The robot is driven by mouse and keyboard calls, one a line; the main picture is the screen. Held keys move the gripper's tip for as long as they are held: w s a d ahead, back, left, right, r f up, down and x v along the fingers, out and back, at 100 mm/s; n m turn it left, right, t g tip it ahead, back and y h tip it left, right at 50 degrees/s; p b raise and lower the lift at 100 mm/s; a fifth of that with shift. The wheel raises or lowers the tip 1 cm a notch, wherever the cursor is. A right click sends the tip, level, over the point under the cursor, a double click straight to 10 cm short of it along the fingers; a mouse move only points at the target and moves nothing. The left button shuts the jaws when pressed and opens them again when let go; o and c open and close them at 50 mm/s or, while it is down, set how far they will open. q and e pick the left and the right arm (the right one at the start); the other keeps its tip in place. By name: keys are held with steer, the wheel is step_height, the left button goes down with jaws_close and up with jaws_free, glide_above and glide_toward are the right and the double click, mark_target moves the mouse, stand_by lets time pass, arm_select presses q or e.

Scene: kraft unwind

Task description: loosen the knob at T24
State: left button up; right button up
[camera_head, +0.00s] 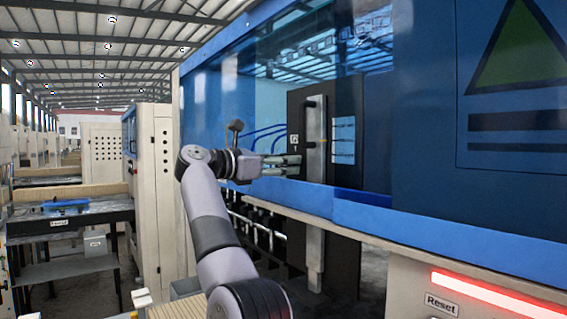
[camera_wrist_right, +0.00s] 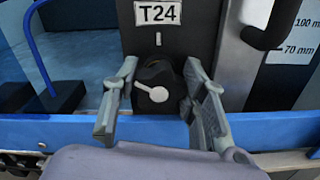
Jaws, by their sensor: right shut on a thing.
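The T24 label (camera_wrist_right: 158,13) is on a dark panel at the top middle of the right wrist view, with a short white mark below it. Under it is the black knob (camera_wrist_right: 150,74) with a white round cap and a white pointer towards the left, slightly up. My right gripper (camera_wrist_right: 160,72) has one finger on each side of the knob and is shut on it. In the head view my right gripper (camera_head: 297,164) reaches in from the left to the dark panel (camera_head: 296,110); the knob cannot be made out there. My left gripper is in neither view.
A black handle (camera_wrist_right: 268,28) on a metal upright stands right of the knob, beside a scale label. A blue cable (camera_wrist_right: 36,50) is at the left. The blue ledge (camera_head: 362,213) runs below the panel. A lit red strip (camera_head: 495,297) is at the lower right.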

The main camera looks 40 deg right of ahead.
steer(key=shift+f+n, duration=0.1)
steer(key=shift+n, duration=0.3)
steer(key=n, duration=0.5)
steer(key=shift+w+a+n, duration=0.1)
steer(key=shift+w+n, duration=0.1)
steer(key=shift+n, duration=2.3)
steer(key=o, duration=1.2)
